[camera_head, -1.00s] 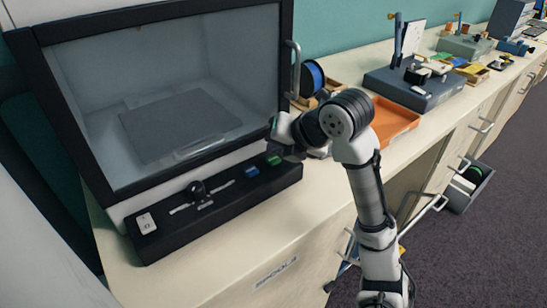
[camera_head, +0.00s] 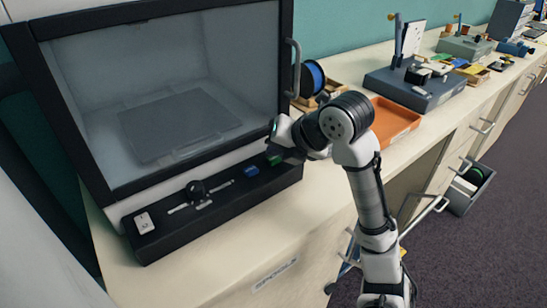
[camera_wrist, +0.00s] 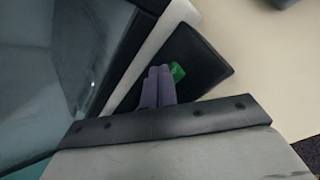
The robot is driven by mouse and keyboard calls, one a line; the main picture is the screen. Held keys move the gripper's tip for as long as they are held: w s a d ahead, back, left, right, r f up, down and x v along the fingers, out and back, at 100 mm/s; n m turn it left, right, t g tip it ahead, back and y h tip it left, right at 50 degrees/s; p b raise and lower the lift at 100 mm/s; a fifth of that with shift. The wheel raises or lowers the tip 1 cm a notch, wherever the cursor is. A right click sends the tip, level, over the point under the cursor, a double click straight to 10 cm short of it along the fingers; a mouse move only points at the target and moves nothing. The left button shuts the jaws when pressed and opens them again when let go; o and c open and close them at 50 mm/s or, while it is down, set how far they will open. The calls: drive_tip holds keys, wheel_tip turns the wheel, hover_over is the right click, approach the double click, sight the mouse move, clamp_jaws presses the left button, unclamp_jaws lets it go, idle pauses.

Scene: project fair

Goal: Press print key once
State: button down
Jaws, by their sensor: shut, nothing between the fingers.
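A black control strip (camera_head: 225,208) runs along the front of the printer cabinet (camera_head: 150,110). It carries a green key (camera_head: 273,159) near its right end, a blue key (camera_head: 251,170) left of that, a slider with a dark knob (camera_head: 196,191) and a white switch plate (camera_head: 144,223). I cannot read which key is labelled print. My gripper (camera_wrist: 160,70) is shut and empty, its two purple-grey fingers side by side. In the wrist view the fingertips are right beside the green key (camera_wrist: 177,72) and partly cover it. Whether they touch it I cannot tell.
The cabinet's window and its door handle (camera_head: 294,68) stand close left of my arm. A blue spool (camera_head: 312,77), an orange tray (camera_head: 393,122) and a dark stand (camera_head: 415,88) are to the right.

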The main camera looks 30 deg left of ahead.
sight(277, 161)
drive_tip(key=shift+f+b, duration=0.45)
drive_tip(key=shift+f, duration=0.05)
drive_tip(key=shift+r, duration=0.1)
idle(0.5)
drive_tip(key=shift+r+p, duration=0.6)
drive_tip(key=shift+r, duration=0.25)
drive_tip(key=shift+r, duration=0.1)
wheel_tip(277, 161, up, 5)
drive_tip(key=p, duration=0.3)
drive_tip(key=shift+p, duration=0.3)
idle(0.4)
